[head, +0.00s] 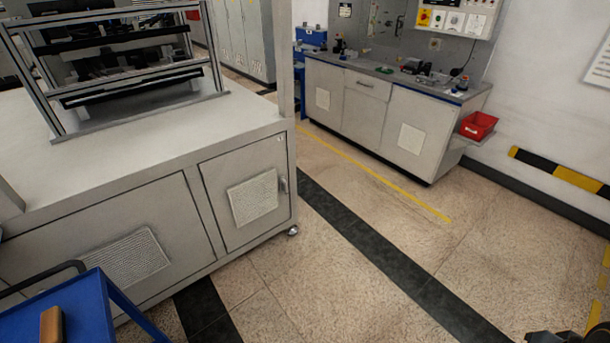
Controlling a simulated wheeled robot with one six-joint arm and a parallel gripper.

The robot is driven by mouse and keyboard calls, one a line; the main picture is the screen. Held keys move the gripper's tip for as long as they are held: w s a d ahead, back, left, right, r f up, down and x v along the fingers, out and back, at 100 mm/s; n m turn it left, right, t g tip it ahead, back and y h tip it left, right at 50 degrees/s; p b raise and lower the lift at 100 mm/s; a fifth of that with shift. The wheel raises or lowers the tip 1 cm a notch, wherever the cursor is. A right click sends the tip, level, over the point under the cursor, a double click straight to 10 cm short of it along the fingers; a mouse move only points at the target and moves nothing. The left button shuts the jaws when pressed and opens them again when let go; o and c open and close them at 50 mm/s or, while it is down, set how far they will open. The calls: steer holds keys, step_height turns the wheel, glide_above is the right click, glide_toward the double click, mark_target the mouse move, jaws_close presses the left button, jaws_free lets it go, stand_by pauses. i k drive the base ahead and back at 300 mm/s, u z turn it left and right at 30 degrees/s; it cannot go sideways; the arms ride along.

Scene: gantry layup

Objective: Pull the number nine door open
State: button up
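I cannot read a number nine on any door in the head view. A grey machine cabinet on the left has a closed small door (222,200) with a vent panel and a handle (283,185) at its right edge. Tall grey lockers (240,38) stand at the back, with their door markings too small to read. The workbench at the back right has closed doors, one on the left (322,90) and one on the right (418,125). A dark part, perhaps my gripper (568,335), shows at the bottom right corner, mostly cut off; its fingers cannot be made out.
A blue cart (95,290) with a brown-handled item (52,325) is at the lower left. A red bin (478,125) sits at the workbench's right end. A black-and-yellow strip (560,172) runs along the right wall. The tiled floor (370,240) in the middle is clear.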

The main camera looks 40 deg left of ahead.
mark_target(245, 191)
steer(key=i, duration=0.35)
steer(key=u, duration=2.6)
steer(key=i, duration=2.65)
steer(key=z, duration=1.4)
